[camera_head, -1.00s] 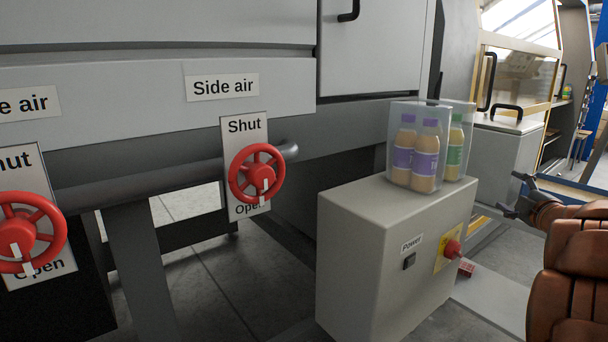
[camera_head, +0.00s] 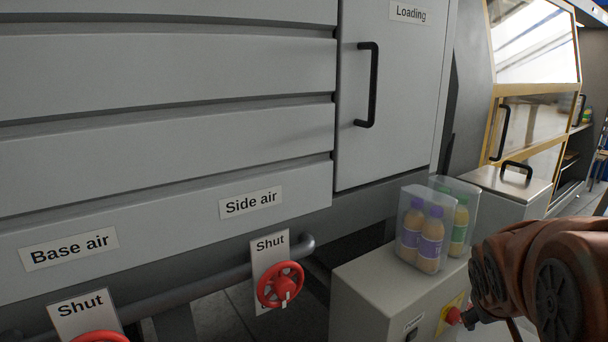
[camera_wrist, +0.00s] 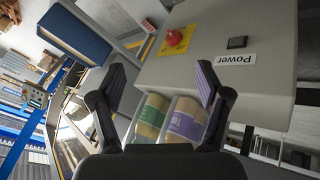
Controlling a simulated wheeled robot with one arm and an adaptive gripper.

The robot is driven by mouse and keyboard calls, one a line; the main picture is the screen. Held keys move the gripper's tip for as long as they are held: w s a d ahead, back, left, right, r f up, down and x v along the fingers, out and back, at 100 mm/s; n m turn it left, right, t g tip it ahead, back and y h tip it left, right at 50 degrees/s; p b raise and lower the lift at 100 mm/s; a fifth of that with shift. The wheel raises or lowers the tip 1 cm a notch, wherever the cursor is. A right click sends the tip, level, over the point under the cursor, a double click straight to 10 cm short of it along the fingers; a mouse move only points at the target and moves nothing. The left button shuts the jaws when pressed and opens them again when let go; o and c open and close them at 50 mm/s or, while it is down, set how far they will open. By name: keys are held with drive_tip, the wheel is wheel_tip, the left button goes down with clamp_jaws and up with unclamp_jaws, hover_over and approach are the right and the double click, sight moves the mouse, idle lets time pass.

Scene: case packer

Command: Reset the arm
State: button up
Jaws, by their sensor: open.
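My gripper (camera_wrist: 157,88) is open in the wrist view, with its two dark fingers spread apart and nothing between the tips. Behind the fingers are a grey control box (camera_wrist: 262,85), its red button (camera_wrist: 174,39) and bottles in clear packs (camera_wrist: 188,120). In the head view my orange arm is at the lower right. The gripper itself is mostly hidden there behind the arm, near the red button (camera_head: 453,316) of the control box (camera_head: 365,281). I cannot tell whether it touches anything.
Clear packs of bottles (camera_head: 427,232) stand on the control box close to my arm. Red valve wheels (camera_head: 280,285) labelled Shut sit at lower left. A grey machine with a Loading door (camera_head: 395,105) fills the left. A yellow-framed cabinet (camera_head: 497,75) stands behind at right.

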drive_tip(key=s+a+r+g+y+p, duration=0.2)
drive_tip(key=s+a+g+y+p, duration=0.3)
drive_tip(key=s+a, duration=1.4)
drive_tip(key=s+g+p, duration=0.2)
drive_tip(key=s+p, duration=0.1)
drive_tip(key=shift+a+r, duration=0.3)
drive_tip(key=shift+r, duration=0.1)
drive_tip(key=shift+s, duration=0.1)
